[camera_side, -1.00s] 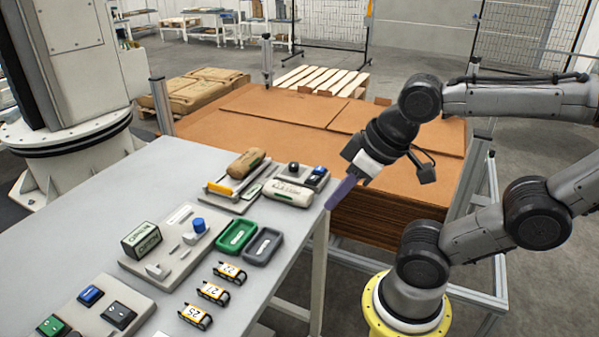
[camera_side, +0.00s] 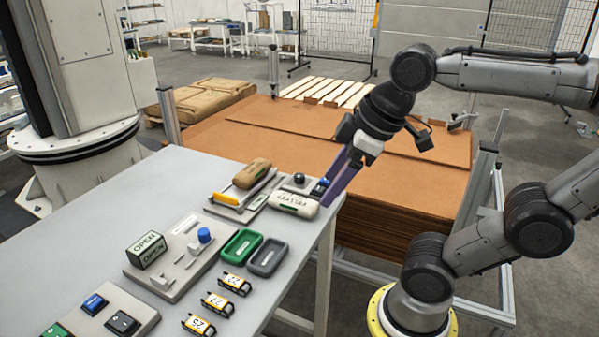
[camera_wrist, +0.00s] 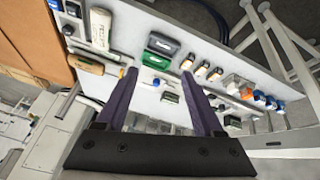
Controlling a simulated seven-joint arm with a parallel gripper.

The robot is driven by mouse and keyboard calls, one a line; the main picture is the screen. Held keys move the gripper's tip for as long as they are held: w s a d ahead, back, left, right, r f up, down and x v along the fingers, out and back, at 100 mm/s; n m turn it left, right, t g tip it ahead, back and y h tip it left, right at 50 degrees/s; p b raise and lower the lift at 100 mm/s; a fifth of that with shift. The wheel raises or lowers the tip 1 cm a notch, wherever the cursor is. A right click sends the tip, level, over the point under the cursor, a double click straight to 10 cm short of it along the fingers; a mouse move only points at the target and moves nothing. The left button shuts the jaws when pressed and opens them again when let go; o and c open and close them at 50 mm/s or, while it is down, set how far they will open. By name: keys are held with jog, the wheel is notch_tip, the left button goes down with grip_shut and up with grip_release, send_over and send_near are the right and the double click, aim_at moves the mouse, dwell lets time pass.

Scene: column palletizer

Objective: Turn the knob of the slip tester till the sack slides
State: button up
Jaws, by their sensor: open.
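What looks like the slip tester (camera_side: 220,211) stands at the table's far right end, a grey base with a yellow-edged tilted plate. A brown sack (camera_side: 252,173) lies on the plate. A dark round knob (camera_side: 298,179) sits on a grey base just right of it. My gripper (camera_side: 327,200) is open and empty, its purple fingers pointing down beside the table's right edge, right of the knob and apparently clear of it. In the wrist view my gripper (camera_wrist: 160,78) shows both fingers spread with nothing between them. The brown sack (camera_wrist: 86,65) is left of the fingers there.
A pale sack (camera_side: 293,205) lies close to my fingertips, with a blue part (camera_side: 322,184) behind. Green (camera_side: 241,243) and grey (camera_side: 266,257) trays, several yellow-black blocks (camera_side: 215,304) and a panel with a blue knob (camera_side: 204,235) fill the table's front. Cardboard (camera_side: 400,190) is stacked beyond.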

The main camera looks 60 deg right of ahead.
jog(key=w+d+r+n+g, duration=0.1)
jog(key=w+d+r, duration=0.35)
jog(key=w, duration=0.25)
jog(key=m+g, duration=0.2)
jog(key=g, duration=0.2)
send_over(299, 175)
notch_tip(299, 175, down, 9)
notch_tip(299, 175, down, 14)
jog(key=shift+r, duration=0.15)
grip_shut()
